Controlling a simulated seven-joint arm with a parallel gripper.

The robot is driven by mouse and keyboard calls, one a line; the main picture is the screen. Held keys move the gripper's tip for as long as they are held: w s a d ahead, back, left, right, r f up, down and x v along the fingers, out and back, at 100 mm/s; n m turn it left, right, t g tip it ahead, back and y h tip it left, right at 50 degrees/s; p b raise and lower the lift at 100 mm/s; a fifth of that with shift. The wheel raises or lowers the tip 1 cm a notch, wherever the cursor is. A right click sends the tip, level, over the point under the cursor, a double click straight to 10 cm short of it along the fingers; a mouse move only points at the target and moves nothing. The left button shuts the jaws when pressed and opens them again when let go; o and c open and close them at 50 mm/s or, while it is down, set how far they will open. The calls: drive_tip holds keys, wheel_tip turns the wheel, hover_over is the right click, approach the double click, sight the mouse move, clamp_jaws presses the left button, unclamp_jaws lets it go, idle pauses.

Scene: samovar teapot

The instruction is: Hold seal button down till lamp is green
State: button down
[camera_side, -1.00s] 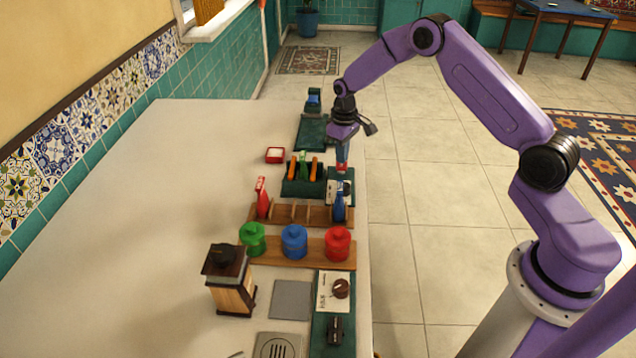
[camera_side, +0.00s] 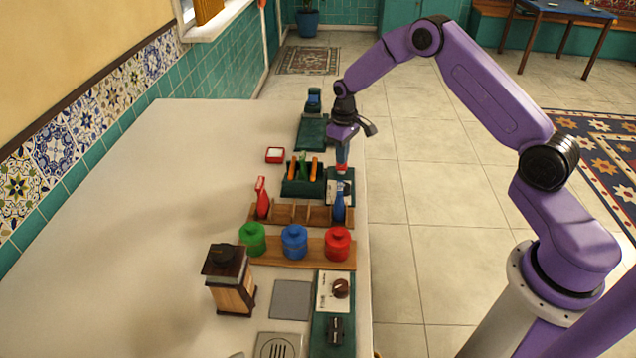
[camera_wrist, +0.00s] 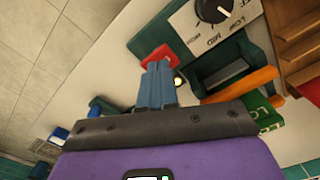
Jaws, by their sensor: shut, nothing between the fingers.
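My gripper (camera_side: 342,162) is at the far right edge of the counter, pointing down with its fingers together and empty. In the wrist view the blue fingers (camera_wrist: 156,86) end at the red seal button (camera_wrist: 160,56) and cover part of it. The button also shows red under the fingertips in the side view (camera_side: 341,169). The tips look to be at the button; how far it is pressed is hidden. A small lamp (camera_wrist: 178,81) just right of the fingers glows yellowish, not clearly green.
A dial panel (camera_wrist: 190,25) and a rack with orange and green handles (camera_side: 303,186) are close by. A wooden rack with red and blue items (camera_side: 290,213) and several coloured jars (camera_side: 294,243) stand nearer the camera. The counter's left side (camera_side: 150,230) is clear.

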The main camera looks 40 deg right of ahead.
drive_tip(key=shift+f, duration=0.15)
drive_tip(key=shift+f, duration=0.95)
drive_tip(key=shift+r, duration=0.1)
idle(1.6)
drive_tip(key=shift+r, duration=2.45)
